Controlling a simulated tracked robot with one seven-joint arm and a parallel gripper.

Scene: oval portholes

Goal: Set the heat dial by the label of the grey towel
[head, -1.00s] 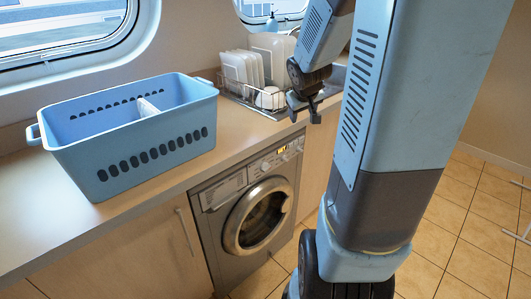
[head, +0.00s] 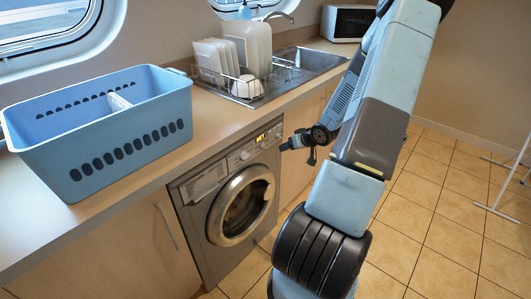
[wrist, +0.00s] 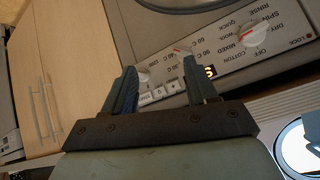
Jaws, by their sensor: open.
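The washing machine's control panel (head: 240,158) faces the room under the counter. In the wrist view its heat dial (wrist: 182,51), with a red mark and temperature labels around it, is partly hidden by the right finger. My gripper (wrist: 160,67) is open and empty, its fingertips over the panel near this dial; contact cannot be told. In the head view my gripper (head: 298,146) is just right of the panel. No grey towel or towel label shows.
A programme dial (wrist: 250,33) with printed words is right of the heat dial. Another pale dial (wrist: 143,75) and small buttons (wrist: 160,92) are near the left finger. A dish rack (head: 225,85) and sink (head: 300,62) are on the counter.

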